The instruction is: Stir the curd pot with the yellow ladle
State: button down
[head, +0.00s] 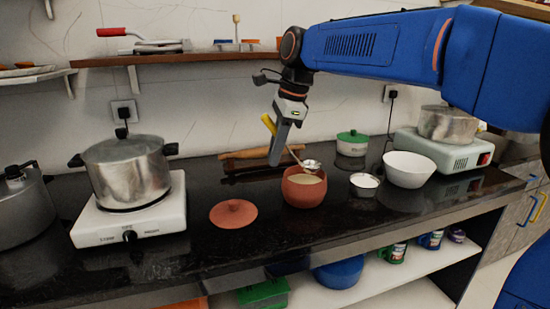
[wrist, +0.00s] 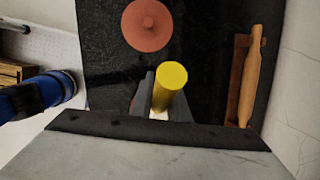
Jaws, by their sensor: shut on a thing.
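The curd pot (head: 303,190) is a round terracotta pot on the black counter with pale curd inside. My gripper (head: 278,155) is shut on the yellow handle of the ladle (head: 268,123) and is above and left of the pot. The ladle slants down to the right, and its metal bowl (head: 311,164) is at the pot's mouth, over the curd; I cannot tell if it touches. In the wrist view the yellow handle end (wrist: 171,77) shows between my fingers, and the ladle's bowl is hidden. The terracotta lid (head: 233,213) lies on the counter left of the pot.
A small metal bowl (head: 364,184) and a white bowl (head: 409,168) stand right of the pot. A green-lidded container (head: 352,143) is behind. A rolling pin (wrist: 251,75) lies on its board behind my gripper. A large steel pot (head: 127,171) sits on the left stove.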

jog(key=shift+r, duration=2.15)
